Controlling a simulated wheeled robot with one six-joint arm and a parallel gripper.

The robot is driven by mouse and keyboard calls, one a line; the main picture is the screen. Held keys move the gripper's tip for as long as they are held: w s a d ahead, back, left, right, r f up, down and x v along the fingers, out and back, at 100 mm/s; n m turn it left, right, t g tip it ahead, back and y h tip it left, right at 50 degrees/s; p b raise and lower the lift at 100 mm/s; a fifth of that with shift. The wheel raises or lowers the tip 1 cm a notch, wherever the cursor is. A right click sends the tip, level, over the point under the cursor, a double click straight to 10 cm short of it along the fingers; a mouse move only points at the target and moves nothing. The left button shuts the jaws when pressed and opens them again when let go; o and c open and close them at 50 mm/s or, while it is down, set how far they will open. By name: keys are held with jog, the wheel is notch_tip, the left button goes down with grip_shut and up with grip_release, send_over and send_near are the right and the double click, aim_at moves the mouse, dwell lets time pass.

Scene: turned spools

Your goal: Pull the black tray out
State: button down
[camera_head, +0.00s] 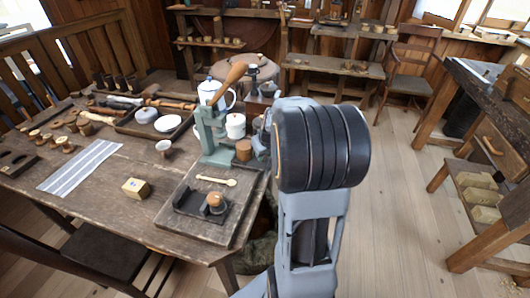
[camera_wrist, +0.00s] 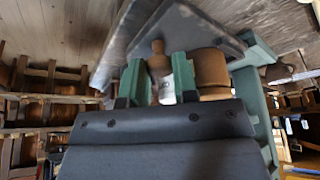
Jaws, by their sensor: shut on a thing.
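The black tray (camera_head: 186,204), small and low-sided, lies on a dark wooden board near the table's front corner. A round wooden knob (camera_head: 215,200) stands at its right end. In the wrist view my gripper (camera_wrist: 158,72) has its two green fingers on either side of a turned wooden knob (camera_wrist: 157,58), shut on it. This knob is beside a dark slab (camera_wrist: 190,28); I cannot tell whether the slab is the black tray. In the head view my black wrist joint fills the middle, and my fingers are hidden.
A green press (camera_head: 208,130) with a wooden handle stands behind the tray. A wooden cylinder (camera_head: 243,151) is beside it, also near my fingers in the wrist view (camera_wrist: 211,68). A small box (camera_head: 136,188) and striped cloth (camera_head: 80,166) lie left. Open floor is right of the table.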

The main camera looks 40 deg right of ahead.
jog(key=shift+w, duration=0.1)
jog(key=c, duration=0.9)
grip_release()
jog(key=shift+r, duration=0.1)
jog(key=p+v, duration=0.1)
jog(key=v, duration=1.2)
jog(key=shift+r+p, duration=0.35)
